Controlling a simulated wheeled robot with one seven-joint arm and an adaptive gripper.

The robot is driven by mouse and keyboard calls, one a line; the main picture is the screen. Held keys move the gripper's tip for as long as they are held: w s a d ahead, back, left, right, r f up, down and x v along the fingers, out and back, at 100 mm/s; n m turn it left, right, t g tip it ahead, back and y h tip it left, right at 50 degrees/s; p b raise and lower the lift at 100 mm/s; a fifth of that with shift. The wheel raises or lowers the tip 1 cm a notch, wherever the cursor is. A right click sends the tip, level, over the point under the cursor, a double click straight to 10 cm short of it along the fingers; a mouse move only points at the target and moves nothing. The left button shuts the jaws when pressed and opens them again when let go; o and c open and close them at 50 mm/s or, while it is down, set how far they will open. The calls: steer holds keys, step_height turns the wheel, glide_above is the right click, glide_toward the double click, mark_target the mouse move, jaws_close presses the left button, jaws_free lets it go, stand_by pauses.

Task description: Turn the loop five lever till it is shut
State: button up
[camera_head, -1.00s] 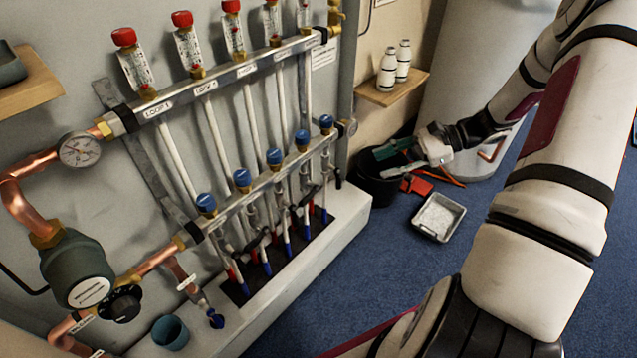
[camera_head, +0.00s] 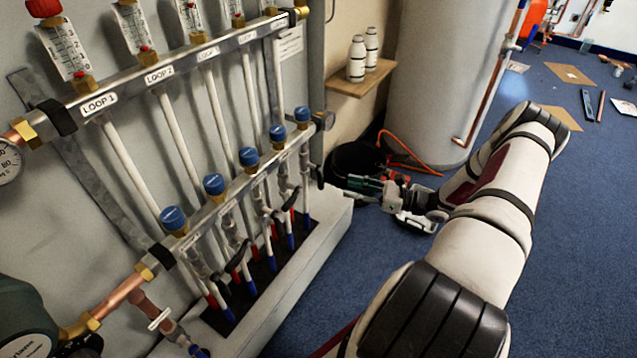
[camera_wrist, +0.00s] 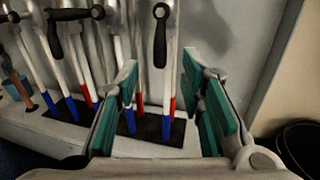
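The loop five lever (camera_head: 319,177) is a small black handle at the far right end of the lower rail, under the last blue cap (camera_head: 302,114). In the wrist view the rightmost black lever (camera_wrist: 160,38) hangs down, roughly in line with its pipe. My gripper (camera_head: 352,187) is right of the lever in the head view. In the wrist view my gripper (camera_wrist: 160,63) has its green-padded fingers wide apart, with nothing between them. The lever appears in the gap, beyond the fingertips, and no contact shows.
Other black levers (camera_wrist: 55,38) hang close by on the left. Red and blue pipe ends enter a dark slot in the white plinth (camera_head: 325,240). A black bucket (camera_wrist: 300,145) stands at right. A shelf with bottles (camera_head: 363,80) is above. Blue floor (camera_head: 570,240) is open at right.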

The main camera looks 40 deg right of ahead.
mark_target(321, 181)
steer(key=b+x, duration=0.2)
steer(key=x, duration=0.8)
steer(key=shift+w+a, duration=0.15)
steer(key=shift+a, duration=0.05)
steer(key=shift+c, duration=0.5)
jaws_close()
